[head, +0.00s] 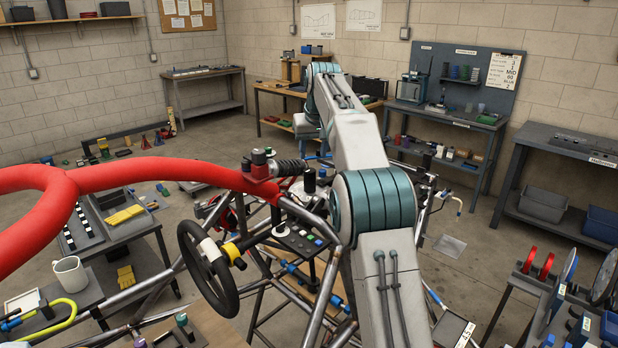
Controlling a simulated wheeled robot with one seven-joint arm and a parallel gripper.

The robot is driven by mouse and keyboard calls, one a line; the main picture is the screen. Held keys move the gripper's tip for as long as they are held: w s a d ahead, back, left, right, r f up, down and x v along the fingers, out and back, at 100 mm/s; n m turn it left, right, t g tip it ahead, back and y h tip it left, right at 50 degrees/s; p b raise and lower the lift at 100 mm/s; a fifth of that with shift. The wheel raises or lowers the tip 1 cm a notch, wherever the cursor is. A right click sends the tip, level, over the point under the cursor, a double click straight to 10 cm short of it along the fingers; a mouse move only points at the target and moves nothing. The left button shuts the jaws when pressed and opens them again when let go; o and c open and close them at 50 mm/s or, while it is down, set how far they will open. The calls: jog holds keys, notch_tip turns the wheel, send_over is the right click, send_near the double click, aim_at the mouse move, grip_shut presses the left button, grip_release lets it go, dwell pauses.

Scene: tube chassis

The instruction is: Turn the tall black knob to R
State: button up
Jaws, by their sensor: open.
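A tall black knob-like cylinder (310,181) stands upright in the head view, just left of my arm's elbow. A pale part shows directly below it. It is small, and I cannot read any mark or tell which way it points. A dark panel (300,242) with a low black knob and green and blue buttons sits in front of it on the tube chassis. My arm reaches up past the chassis and folds down at its far end. I cannot make out my gripper's fingers; the arm links hide that region.
A black steering wheel (207,268) and a red padded tube (150,172) lie left of the panel. Bare metal chassis tubes (330,285) surround it. A cart with wheels and discs (570,300) stands at the lower right. Open floor lies beyond the chassis.

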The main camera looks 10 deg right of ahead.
aim_at(310, 170)
jog(key=p+x, duration=0.1)
jog(key=x, duration=1)
jog(key=shift+f, duration=0.1)
jog(key=c, duration=0.7)
